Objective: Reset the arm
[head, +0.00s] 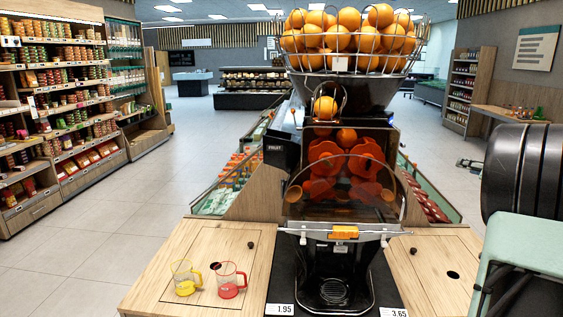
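Part of my own arm (525,180), a large dark rounded link, shows at the right edge in the head view, with a pale green part (530,240) below it. My gripper is not in view, so its opening and anything in it cannot be seen. The arm parts that show are to the right of the orange juicer (345,190) and appear in front of the right side of the counter.
The juicer's top basket (345,62) is full of oranges. A yellow cup (185,278) and a red cup (230,280) stand on the wooden counter (165,300) left of the juicer. Shelves (60,95) line the left. Open floor (110,215) lies between shelves and counter.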

